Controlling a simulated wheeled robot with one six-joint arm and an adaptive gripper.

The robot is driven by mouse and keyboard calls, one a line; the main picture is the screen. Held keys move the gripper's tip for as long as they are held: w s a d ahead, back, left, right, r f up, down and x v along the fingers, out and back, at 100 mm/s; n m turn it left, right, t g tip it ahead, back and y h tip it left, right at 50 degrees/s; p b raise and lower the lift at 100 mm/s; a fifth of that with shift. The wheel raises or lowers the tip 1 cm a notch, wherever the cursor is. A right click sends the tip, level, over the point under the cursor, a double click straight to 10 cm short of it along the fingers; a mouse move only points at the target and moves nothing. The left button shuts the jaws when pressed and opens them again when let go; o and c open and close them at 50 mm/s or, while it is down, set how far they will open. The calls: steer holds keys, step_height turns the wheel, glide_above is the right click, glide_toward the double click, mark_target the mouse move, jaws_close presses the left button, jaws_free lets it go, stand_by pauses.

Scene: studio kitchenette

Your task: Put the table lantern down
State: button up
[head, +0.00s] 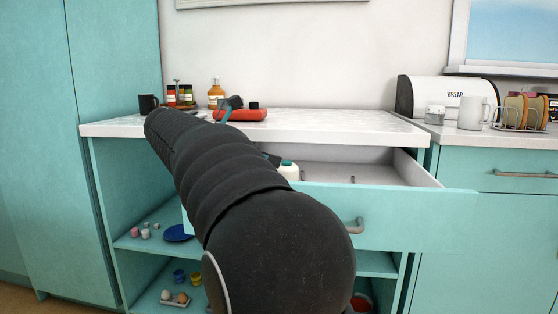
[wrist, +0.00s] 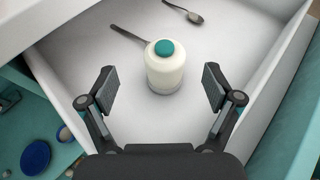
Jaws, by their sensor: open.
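The table lantern (wrist: 165,74), a cream cylinder with a teal-green top, stands upright on the floor of the open drawer (wrist: 210,115) in the wrist view. In the head view the lantern (head: 288,171) shows just right of my arm, inside the drawer (head: 400,205). My gripper (wrist: 160,88) is open, its two fingers apart on the left and right of the lantern and a little nearer the camera. Neither finger touches it. In the head view my arm hides most of the gripper.
A dark-handled utensil (wrist: 128,36) and a spoon (wrist: 190,14) lie in the drawer behind the lantern. The counter (head: 320,124) above holds a dark mug (head: 148,103), jars, an amber bottle (head: 216,93) and a red item (head: 240,114). The drawer walls stand close around the gripper.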

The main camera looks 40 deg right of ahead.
steer(key=shift+v, duration=2.7)
